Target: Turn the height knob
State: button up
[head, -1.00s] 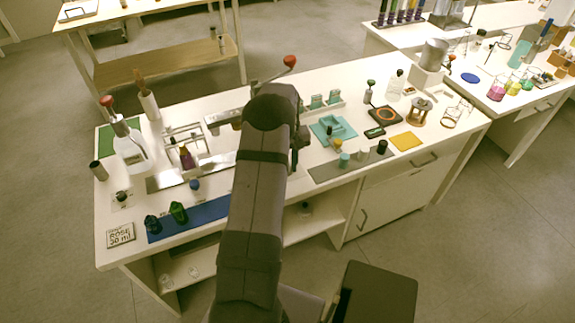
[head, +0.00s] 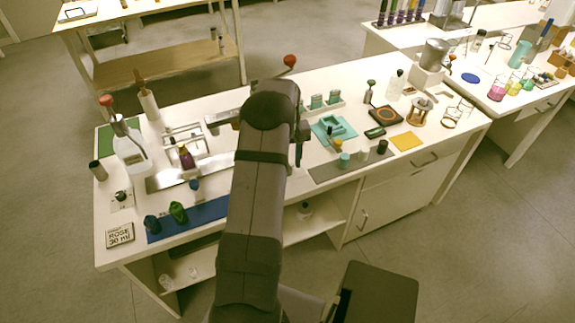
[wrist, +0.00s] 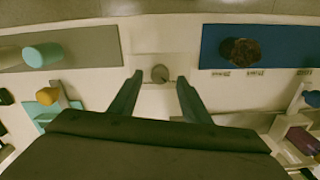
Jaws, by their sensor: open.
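A small round grey knob (wrist: 160,74) shows at the top middle of the wrist view, on a pale square plate. I take it to be the height knob. My gripper (wrist: 159,79) is open, with its two dark fingers apart on either side of the knob in the picture. I cannot tell whether either finger touches it or how far above it they are. In the head view my own arm covers this part of the bench, so the knob is hidden there.
A lever with a red ball (head: 290,61) stands behind my arm.

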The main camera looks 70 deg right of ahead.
jog(key=shift+r+b, duration=0.4)
jog(key=shift+r, duration=2.35)
jog(key=shift+w+a, duration=0.1)
jog(key=shift+w, duration=0.1)
jog(key=w+a+r+n+p, duration=0.2)
jog(key=w+a+r+n, duration=0.15)
jog(key=w+a, duration=0.85)
jog(key=w+a+r+n, duration=0.1)
jog(key=w+a+r, duration=0.15)
jog(key=a, duration=0.55)
jog(key=w+a+r+n, duration=0.1)
jog(key=w+a, duration=0.2)
jog(key=a, duration=0.5)
jog(key=s+a+n+p, duration=0.2)
jog(key=a+n, duration=0.1)
jog(key=a, duration=1.1)
jog(key=s+a+n+p, duration=0.1)
jog(key=s+a+n, duration=0.2)
jog(key=s+a, duration=0.5)
notch_tip(320, 180, down, 19)
jog(key=w+b, duration=0.1)
jog(key=b, duration=1.7)
jog(key=shift+a+r+b, duration=0.2)
jog(key=shift+a+b, duration=0.1)
jog(key=shift+a, duration=0.1)
